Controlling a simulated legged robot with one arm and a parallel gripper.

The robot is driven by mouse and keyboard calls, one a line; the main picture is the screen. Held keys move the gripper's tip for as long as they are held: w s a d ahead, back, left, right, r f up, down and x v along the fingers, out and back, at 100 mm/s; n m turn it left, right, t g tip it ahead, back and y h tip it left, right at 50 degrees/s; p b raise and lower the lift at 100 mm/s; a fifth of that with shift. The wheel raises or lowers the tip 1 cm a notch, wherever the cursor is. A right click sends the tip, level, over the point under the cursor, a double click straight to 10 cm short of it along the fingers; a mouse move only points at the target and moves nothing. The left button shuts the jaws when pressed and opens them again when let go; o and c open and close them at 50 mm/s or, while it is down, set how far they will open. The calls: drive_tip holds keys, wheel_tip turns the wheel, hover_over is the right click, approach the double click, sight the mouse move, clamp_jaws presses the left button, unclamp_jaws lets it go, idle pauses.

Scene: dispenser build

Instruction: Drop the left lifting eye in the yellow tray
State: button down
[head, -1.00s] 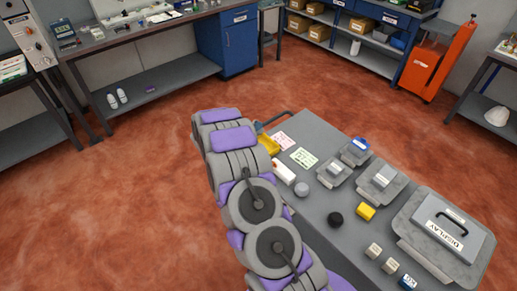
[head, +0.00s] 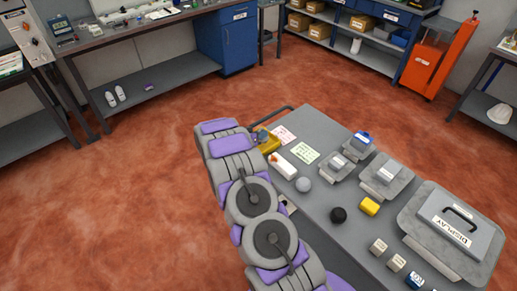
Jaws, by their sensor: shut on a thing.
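The yellow tray (head: 268,144) sits at the far left corner of the grey cart top (head: 318,127), partly hidden behind my arm. A small dark grey shape (head: 262,134) shows at the tray, too small to tell what it is. My arm reaches up along the cart's left side, and its far end is just left of the tray. My gripper is hidden behind the arm, so its hold and its distance from the tray do not show. I cannot pick out the left lifting eye.
Red floor left of the cart is clear.

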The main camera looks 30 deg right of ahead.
drive_tip(key=shift+f, duration=0.4)
drive_tip(key=c, duration=1)
unclamp_jaws()
drive_tip(key=p+v, duration=0.2)
drive_tip(key=v, duration=1.5)
drive_tip(key=shift+a+r, duration=0.15)
drive_tip(key=shift+a, duration=0.1)
drive_tip(key=shift+w, duration=0.1)
